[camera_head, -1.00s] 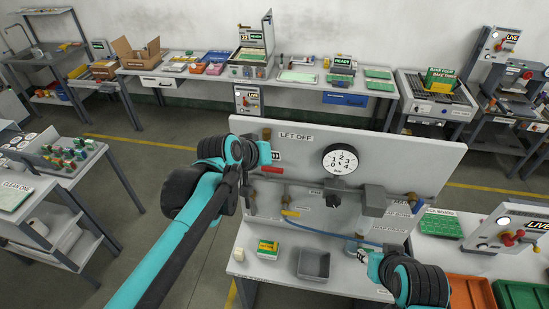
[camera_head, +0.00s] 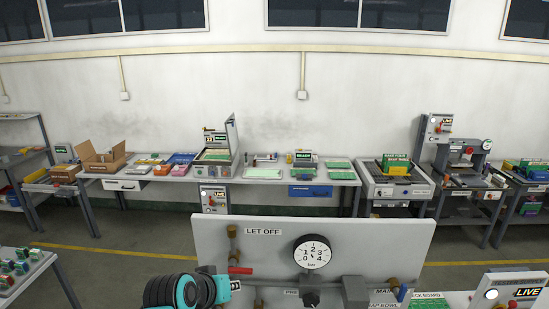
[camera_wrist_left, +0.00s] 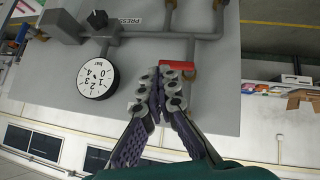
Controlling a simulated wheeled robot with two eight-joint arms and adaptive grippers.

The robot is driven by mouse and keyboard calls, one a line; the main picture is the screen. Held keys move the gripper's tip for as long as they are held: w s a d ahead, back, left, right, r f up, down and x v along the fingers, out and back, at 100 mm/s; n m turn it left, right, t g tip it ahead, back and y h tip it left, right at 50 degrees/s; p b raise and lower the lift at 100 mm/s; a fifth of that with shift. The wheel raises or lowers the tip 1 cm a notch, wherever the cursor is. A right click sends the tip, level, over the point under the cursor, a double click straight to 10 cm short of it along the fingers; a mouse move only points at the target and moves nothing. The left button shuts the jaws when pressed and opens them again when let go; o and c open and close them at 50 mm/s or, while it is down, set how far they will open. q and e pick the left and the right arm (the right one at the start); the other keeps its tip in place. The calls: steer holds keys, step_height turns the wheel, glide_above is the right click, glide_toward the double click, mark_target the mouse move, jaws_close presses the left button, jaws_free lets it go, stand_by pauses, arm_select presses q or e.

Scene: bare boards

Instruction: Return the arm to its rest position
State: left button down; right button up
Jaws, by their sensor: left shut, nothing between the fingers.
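My left arm's teal and black wrist shows at the bottom of the head view, in front of the lower left of the white panel (camera_head: 390,240). My left gripper (camera_wrist_left: 162,90) is shut and empty in the wrist view. Its fingertips appear close to a red lever (camera_wrist_left: 178,65) on the panel's pipework; touch cannot be told. The red lever also shows in the head view (camera_head: 240,270). My right arm and gripper are out of view.
The panel carries a round gauge (camera_head: 312,252) and a "LET OFF" label (camera_head: 263,231). Behind it, a long bench (camera_head: 265,180) with boxes and boards stands along the wall. A cardboard box (camera_head: 102,158) sits at its left. Open floor lies between.

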arm_select(q)
steer(key=s+a+f+y+b, duration=0.1)
steer(key=s+f+b, duration=0.4)
steer(key=f, duration=0.6)
steer(key=s+a+f+g+y+b, duration=0.1)
steer(key=s+a+f+b, duration=0.2)
steer(key=f+b, duration=0.7)
steer(key=s+a+f+m+y+b, duration=0.1)
steer(key=s+f+b, duration=0.5)
steer(key=f, duration=0.8)
steer(key=shift+s+a+f+g+b, duration=0.2)
steer(key=shift+s+a+g+b, duration=0.15)
steer(key=shift+a+b, duration=0.55)
